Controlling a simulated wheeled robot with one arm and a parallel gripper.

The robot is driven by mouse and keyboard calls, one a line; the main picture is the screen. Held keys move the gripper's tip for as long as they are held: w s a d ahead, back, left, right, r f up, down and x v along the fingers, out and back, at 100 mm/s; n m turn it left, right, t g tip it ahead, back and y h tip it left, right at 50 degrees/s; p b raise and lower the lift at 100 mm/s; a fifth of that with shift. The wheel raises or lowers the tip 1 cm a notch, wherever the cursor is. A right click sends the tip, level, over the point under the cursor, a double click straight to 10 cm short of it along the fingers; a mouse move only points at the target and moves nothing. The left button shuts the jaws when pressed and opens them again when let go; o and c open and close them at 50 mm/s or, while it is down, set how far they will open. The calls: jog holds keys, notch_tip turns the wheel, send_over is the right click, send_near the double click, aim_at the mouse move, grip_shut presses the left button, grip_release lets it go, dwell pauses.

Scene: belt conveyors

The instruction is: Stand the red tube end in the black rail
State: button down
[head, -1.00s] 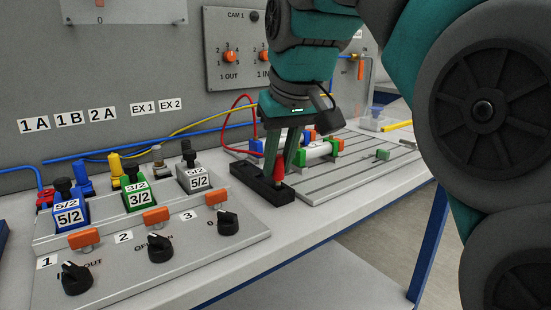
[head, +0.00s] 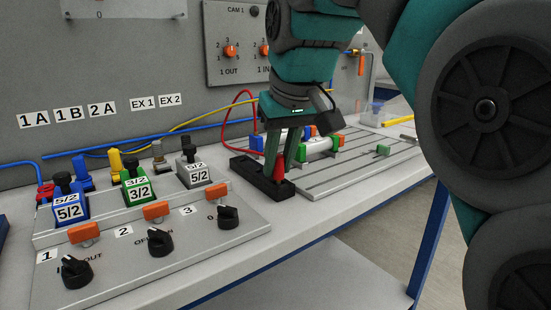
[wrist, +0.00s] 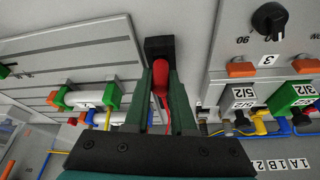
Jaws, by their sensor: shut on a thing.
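The red tube end (head: 279,166) is a small red cone-tipped piece. It stands about upright at the black rail (head: 248,168), near the rail's front right end. My gripper (head: 283,160) points down over the rail and is shut on the red tube end. In the wrist view the red tube end (wrist: 161,76) lies between the two green fingers, with the black rail (wrist: 160,46) just beyond it. A red tube trails from it between the fingers. Whether its lower end is seated in a hole of the rail is hidden.
A grooved plate (head: 365,165) with white cylinders (head: 318,146) lies right of the rail. A grey valve block (head: 193,168) and a sloped panel with black knobs (head: 228,217) stand to the left. A grey wall panel rises behind. The bench's front edge is close.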

aim_at(279, 156)
jog(key=shift+f, duration=0.35)
dwell(0.3)
jog(key=shift+c, duration=1.4)
grip_release()
jog(key=shift+r+p, duration=1.4)
jog(key=shift+r, duration=2.1)
